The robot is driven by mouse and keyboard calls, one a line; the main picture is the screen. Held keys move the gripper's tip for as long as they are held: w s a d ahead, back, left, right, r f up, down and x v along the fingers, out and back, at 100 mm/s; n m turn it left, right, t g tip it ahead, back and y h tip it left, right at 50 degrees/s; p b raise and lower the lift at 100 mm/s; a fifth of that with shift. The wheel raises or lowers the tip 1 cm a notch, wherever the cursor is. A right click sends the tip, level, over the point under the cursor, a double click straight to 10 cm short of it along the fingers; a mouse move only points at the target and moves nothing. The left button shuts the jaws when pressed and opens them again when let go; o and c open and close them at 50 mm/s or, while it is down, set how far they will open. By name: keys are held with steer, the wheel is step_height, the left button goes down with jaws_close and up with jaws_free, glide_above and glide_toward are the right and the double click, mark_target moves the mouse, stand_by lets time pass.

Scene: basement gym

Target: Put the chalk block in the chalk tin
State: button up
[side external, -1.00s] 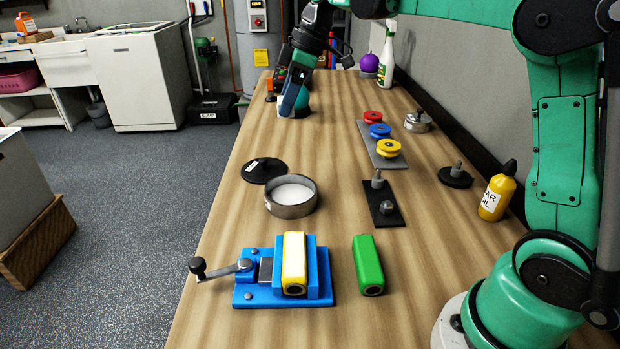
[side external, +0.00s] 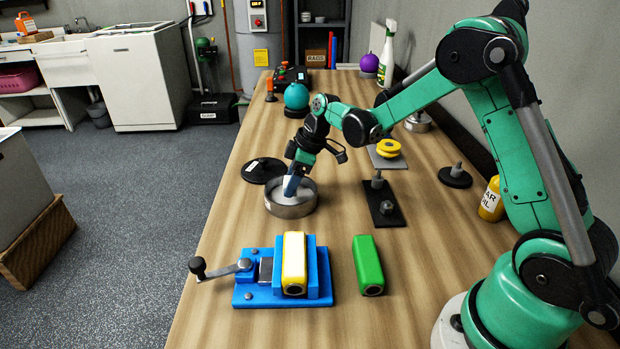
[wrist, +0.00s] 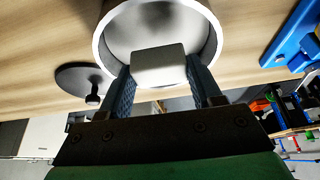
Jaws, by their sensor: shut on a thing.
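The chalk tin (side external: 291,211) is a round, open metal tin on the wooden table, left of the middle in the side external view. In the wrist view its rim (wrist: 101,48) is just ahead of my fingers. The chalk block (wrist: 160,65) is pale and blocky, and it sits between the two fingers of my gripper (wrist: 163,82). My gripper (side external: 290,188) points down at the tin's opening in the side external view, where the fingers hide most of the block. I cannot tell whether the block touches the chalk inside.
A black lid (side external: 262,170) lies behind-left of the tin. A blue vise (side external: 320,285) holding a yellow block and a green block (side external: 368,264) are in front. A black plate with pegs (side external: 375,200) is to the right. A teal ball (side external: 297,96) stands behind.

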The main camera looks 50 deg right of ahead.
steer(key=shift+f, duration=1)
steer(key=shift+f, duration=0.1)
steer(key=o, duration=1.2)
steer(key=v, duration=1.2)
steer(key=s+a+m+t+h, duration=0.1)
steer(key=s+a+m, duration=0.1)
steer(key=s+m, duration=0.1)
steer(key=s+a+r+m+t+h, duration=0.1)
steer(key=s+a+m, duration=0.1)
steer(key=s, duration=0.3)
steer(key=s+a+m+t+h, duration=0.1)
steer(key=s+a+m, duration=0.2)
steer(key=s+a, duration=0.1)
steer(key=shift+s+a+r+m+t, duration=0.15)
steer(key=shift+a+r+m+t, duration=0.15)
steer(key=shift+t, duration=0.1)
